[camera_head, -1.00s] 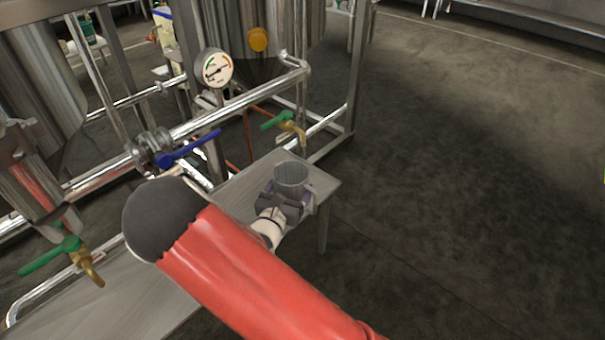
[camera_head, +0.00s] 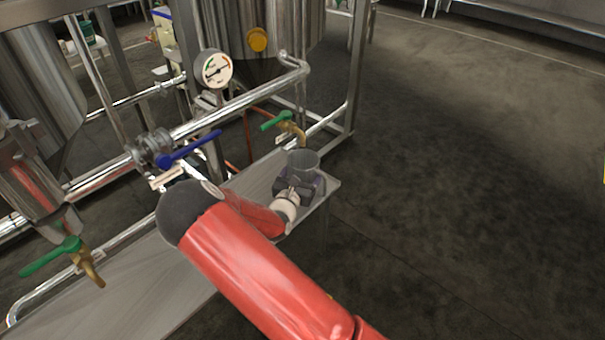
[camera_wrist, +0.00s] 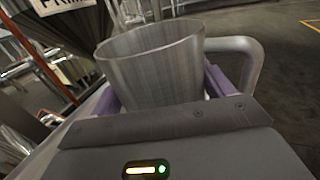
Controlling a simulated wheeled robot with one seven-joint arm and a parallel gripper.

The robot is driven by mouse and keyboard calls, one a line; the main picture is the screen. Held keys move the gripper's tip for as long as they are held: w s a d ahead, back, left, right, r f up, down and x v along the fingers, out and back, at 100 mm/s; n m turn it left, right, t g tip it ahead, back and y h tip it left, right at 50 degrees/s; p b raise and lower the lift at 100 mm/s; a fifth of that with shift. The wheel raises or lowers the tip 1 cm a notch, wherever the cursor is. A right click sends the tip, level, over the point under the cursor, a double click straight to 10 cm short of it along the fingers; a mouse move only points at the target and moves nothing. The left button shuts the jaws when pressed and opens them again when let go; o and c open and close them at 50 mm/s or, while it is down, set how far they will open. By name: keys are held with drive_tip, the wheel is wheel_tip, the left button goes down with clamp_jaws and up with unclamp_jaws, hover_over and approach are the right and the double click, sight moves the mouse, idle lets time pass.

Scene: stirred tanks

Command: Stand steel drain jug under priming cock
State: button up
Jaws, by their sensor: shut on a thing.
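The steel drain jug (camera_head: 302,163) is upright in my gripper (camera_head: 296,184) at the far right end of the steel bench (camera_head: 250,185). In the wrist view the jug (camera_wrist: 152,70) shows its open rim, with its handle to the right and purple finger pads at its sides; my gripper (camera_wrist: 165,105) is shut on it. A brass cock with a green lever (camera_head: 291,127) is just behind and above the jug. Another green-levered brass cock (camera_head: 90,268) is at the lower left. I cannot tell which is the priming cock, or whether the jug touches the bench.
A pipe with a blue-levered valve (camera_head: 188,149) runs behind the bench, with a pressure gauge (camera_head: 216,69) above it. Steel tanks stand behind. Open floor (camera_head: 460,200) lies to the right. A partly cut-off sign (camera_wrist: 72,8) shows at the wrist view's upper left.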

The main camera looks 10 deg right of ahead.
drive_tip(key=shift+f, duration=0.1)
drive_tip(key=o, duration=1.1)
